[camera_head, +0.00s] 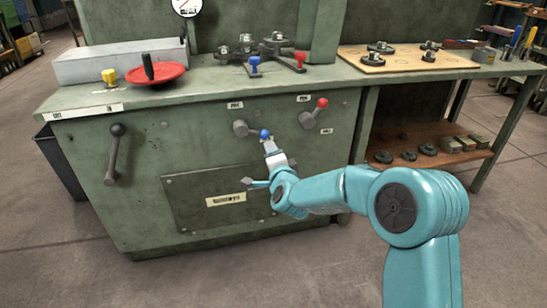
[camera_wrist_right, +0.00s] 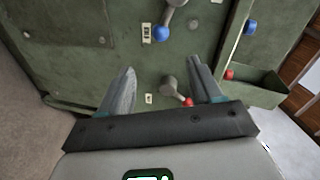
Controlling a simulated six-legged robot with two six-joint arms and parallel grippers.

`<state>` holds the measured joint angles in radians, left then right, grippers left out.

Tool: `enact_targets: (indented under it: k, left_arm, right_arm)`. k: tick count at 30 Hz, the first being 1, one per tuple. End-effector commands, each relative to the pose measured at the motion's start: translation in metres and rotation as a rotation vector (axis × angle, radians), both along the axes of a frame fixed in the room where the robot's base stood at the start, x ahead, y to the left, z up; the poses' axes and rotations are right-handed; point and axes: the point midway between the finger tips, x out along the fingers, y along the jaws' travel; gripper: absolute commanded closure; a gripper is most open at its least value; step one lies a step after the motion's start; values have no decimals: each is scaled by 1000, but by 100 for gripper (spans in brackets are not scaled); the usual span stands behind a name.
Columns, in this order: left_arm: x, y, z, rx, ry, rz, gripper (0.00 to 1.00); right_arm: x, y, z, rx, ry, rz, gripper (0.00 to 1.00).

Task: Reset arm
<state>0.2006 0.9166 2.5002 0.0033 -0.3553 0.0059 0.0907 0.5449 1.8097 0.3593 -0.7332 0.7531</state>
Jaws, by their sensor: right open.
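My right gripper (camera_head: 262,165) is open and empty in front of the green machine cabinet (camera_head: 75,175). In the head view its upper finger overlaps the blue-ball lever (camera_head: 265,134); contact cannot be told. The red-ball lever (camera_head: 322,102) sits up and right of it. In the right wrist view the two spread fingers of the gripper (camera_wrist_right: 165,80) show. The red ball (camera_wrist_right: 188,102) appears between them in the picture, with the blue ball (camera_wrist_right: 161,33) beyond the tips. Neither lever is gripped. My left gripper is not in view.
A black-knob lever (camera_head: 115,150) hangs at the cabinet's left. A red handwheel (camera_head: 155,75) and a grey block (camera_head: 120,62) lie on top. A side bench (camera_head: 400,62) stands at right, with dark parts on its lower shelf (camera_head: 395,170). Open floor lies in front.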

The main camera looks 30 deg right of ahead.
Motion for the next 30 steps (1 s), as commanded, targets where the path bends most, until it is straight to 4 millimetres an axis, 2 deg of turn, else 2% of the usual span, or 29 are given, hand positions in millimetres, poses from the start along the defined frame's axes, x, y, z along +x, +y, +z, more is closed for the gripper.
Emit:
enact_targets:
  k: [14,17,20,23,24,26,27,29,30]
  left_arm:
    - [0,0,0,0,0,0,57]
    - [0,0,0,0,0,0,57]
    - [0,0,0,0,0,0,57]
    - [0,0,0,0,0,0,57]
    - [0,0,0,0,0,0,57]
    - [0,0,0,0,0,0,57]
    - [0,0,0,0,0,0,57]
    - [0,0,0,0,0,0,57]
    - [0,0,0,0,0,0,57]
  right_arm:
    - [-1,0,-1,-1,1,0,36]
    - [-1,-3,-17,2,28,-4,36]
    - [-10,5,-66,9,119,15,36]
    - [-37,27,-136,8,275,82,36]
    - [-52,38,-165,-2,349,126,36]
    - [-79,56,-205,-24,461,199,36]
    - [-99,68,-229,-41,536,256,36]
    - [-133,87,-262,-71,646,353,36]
    - [-157,99,-281,-91,715,423,36]
